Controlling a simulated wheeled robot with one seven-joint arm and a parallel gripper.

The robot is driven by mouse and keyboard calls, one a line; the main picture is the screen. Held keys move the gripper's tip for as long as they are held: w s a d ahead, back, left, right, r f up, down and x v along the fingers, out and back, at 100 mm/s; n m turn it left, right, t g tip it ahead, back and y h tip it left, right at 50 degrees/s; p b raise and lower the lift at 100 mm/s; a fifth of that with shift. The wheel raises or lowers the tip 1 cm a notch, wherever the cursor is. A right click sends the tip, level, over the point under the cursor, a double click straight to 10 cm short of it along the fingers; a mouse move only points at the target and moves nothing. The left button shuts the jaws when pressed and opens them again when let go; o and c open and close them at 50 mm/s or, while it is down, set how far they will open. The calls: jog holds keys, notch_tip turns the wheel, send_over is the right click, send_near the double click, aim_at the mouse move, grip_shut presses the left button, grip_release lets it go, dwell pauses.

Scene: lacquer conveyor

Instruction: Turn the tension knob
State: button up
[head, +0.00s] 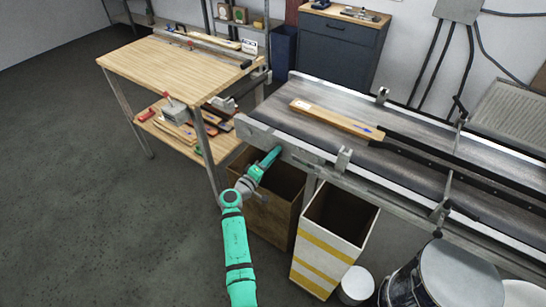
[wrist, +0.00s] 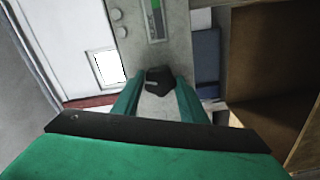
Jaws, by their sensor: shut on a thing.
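The tension knob (wrist: 159,78) is small, black and many-sided, on a light grey panel (wrist: 183,35) in the wrist view. A strip with a green mark shows on the panel above it. My gripper (wrist: 157,90) has its two teal fingers on either side of the knob and is shut on it. In the head view my gripper (head: 275,152) is at the left end of the conveyor (head: 290,147), by its side rail. The knob is hidden in that view.
A wooden slat (head: 335,119) lies on the conveyor belt. Below my arm stand an open brown bin (head: 268,219) and a white bin with yellow stripes (head: 318,257). A wooden workbench (head: 170,68) is to the left. The floor at the left is clear.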

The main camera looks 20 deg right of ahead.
jog(key=shift+m, duration=3.5)
jog(key=o, duration=1.1)
jog(key=shift+c, duration=0.2)
jog(key=v, duration=1.1)
